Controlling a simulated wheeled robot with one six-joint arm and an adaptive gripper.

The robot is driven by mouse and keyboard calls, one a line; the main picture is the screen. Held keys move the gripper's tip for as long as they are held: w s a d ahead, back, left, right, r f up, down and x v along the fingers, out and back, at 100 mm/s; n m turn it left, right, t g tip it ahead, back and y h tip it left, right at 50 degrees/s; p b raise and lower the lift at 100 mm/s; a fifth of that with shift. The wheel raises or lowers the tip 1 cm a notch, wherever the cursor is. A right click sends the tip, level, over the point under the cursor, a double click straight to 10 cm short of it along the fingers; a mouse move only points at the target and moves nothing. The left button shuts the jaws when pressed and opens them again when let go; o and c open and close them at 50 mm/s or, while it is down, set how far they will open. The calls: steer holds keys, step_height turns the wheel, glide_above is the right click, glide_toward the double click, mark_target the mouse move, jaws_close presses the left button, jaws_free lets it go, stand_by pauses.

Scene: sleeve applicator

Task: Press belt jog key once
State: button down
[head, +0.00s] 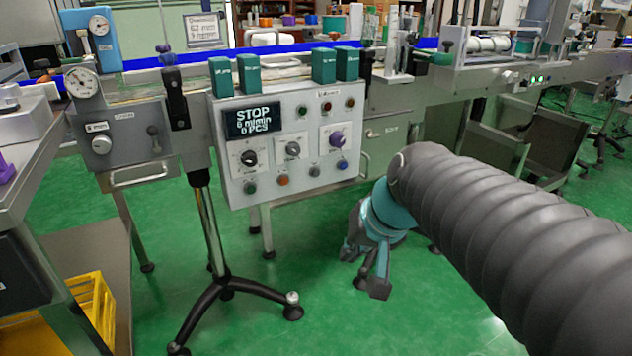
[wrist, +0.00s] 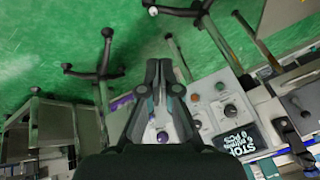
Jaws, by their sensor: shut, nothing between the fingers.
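The grey control panel (head: 280,200) stands on a tripod post in the head view, with a display (head: 252,120) reading STOP. Its bottom row holds a green button (head: 250,187), an orange button (head: 283,180), a grey button (head: 314,171) and a blue button (head: 342,165). The labels are too small to read, so I cannot tell which is the belt jog key. My gripper (head: 356,248) is below and right of the panel, apart from it. In the wrist view my gripper (wrist: 160,68) has its fingers together and empty, covering part of the panel (wrist: 212,88).
Three knobs, one of them purple (head: 336,139), sit above the button row. Green boxes (head: 323,66) stand along the panel's top. The conveyor (head: 430,85) runs behind. A yellow crate (head: 95,300) is at lower left. The green floor before the panel is mostly clear.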

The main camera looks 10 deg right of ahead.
mark_target(316, 173)
steer(key=w+d+f+m+t+y+b, duration=0.1)
steer(key=w+d+f+m+y+b, duration=0.1)
steer(key=w, duration=1)
steer(key=w+d+f+m+t+y+b, duration=0.1)
steer(key=w+d+f+m+y+b, duration=0.1)
steer(key=w, duration=1.1)
steer(key=shift+d+f+m+b, duration=0.15)
steer(key=shift+f+m+b, duration=0.45)
steer(key=shift+f+b, duration=0.35)
steer(key=shift+w+a+p, duration=0.45)
steer(key=shift+w+p, duration=0.2)
steer(key=shift+w, duration=0.75)
steer(key=shift+w+a+p, duration=0.45)
steer(key=shift+w+p, duration=0.2)
steer(key=shift+w, duration=0.7)
steer(key=shift+w+a+p, duration=0.45)
steer(key=shift+w+p, duration=0.2)
steer(key=shift+w, duration=0.75)
steer(key=shift+w, duration=0.1)
steer(key=shift+w+a, duration=0.15)
steer(key=shift+w, duration=0.15)
